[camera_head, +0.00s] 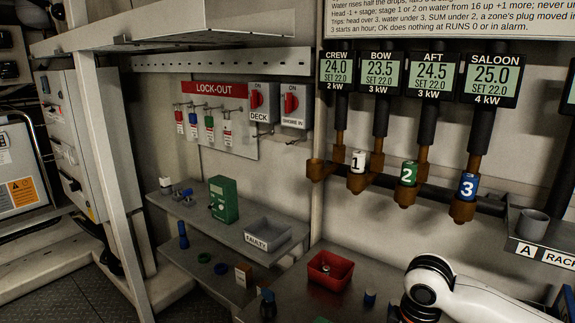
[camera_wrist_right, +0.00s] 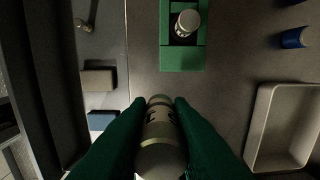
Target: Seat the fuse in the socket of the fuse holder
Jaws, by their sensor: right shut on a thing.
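In the right wrist view my right gripper (camera_wrist_right: 160,118) has dark green fingers shut on the fuse (camera_wrist_right: 158,155), a pale cylinder with dark marks and a metallic band. The green fuse holder (camera_wrist_right: 182,60) lies beyond the fingertips, toward the top of the view. A second pale-capped cylinder (camera_wrist_right: 187,21) shows in the holder's opening; how deep it sits I cannot tell. The held fuse appears apart from the holder. In the head view only my right arm shows, at the lower right; its gripper is out of frame. My left gripper is in neither view.
A red tray (camera_head: 312,275) stands on the bench. A grey FAULTY bin (camera_head: 268,244) and a green box (camera_head: 223,200) stand on the shelf. A pale tray (camera_wrist_right: 251,140) and a blue cylinder (camera_wrist_right: 293,38) lie right of the held fuse. Numbered pipe valves line the wall.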

